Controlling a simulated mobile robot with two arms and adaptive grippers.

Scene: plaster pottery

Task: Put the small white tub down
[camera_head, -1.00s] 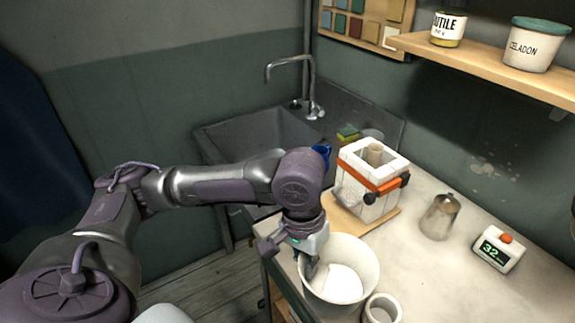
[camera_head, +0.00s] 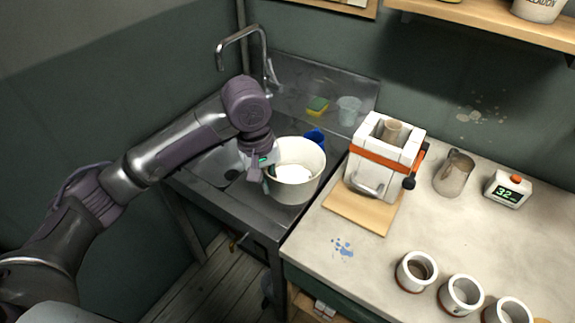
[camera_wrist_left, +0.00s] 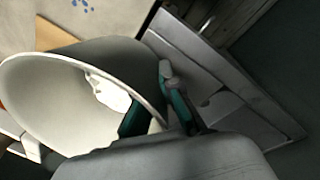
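The small white tub (camera_head: 296,190) is at the drainboard side of the steel sink unit (camera_head: 240,206), left of the counter. It has some white stuff inside. My left gripper (camera_head: 266,176) is shut on the left side of its rim. In the left wrist view the fingers (camera_wrist_left: 155,108) pinch the wall of the tub (camera_wrist_left: 50,115), one inside and one outside. The tub looks roughly upright in the head view. I cannot tell whether its base touches the steel. My right gripper is not in view.
A blue object (camera_head: 315,136), a yellow-green sponge (camera_head: 318,105) and a clear cup (camera_head: 348,111) are behind the tub. A strapped plaster mould (camera_head: 372,168) stands on a wooden board (camera_head: 350,211) to its right. Several small white moulds (camera_head: 416,271) line the counter front.

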